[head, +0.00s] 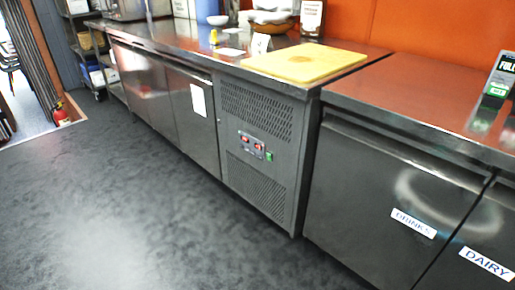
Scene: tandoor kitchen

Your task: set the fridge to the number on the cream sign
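The under-counter fridge (150,85) is a long steel unit with doors at left and a vented grey end section. On that section is a small control panel (251,145) with two red displays or switches, too small to read. A green switch (269,156) sits at its right. A small pale folded card (261,44) stands on the counter, its mark unreadable. A pale sign with dark print (312,14) stands at the back; its text is unreadable. I cannot tell which sign is the cream one. Neither of my grippers is in view.
A yellow cutting board (304,62) lies on the counter. A second steel unit at right has doors labelled DRINKS (413,223) and DAIRY (487,263). A fire extinguisher (62,114) stands at far left. The dark floor (130,210) before the units is clear.

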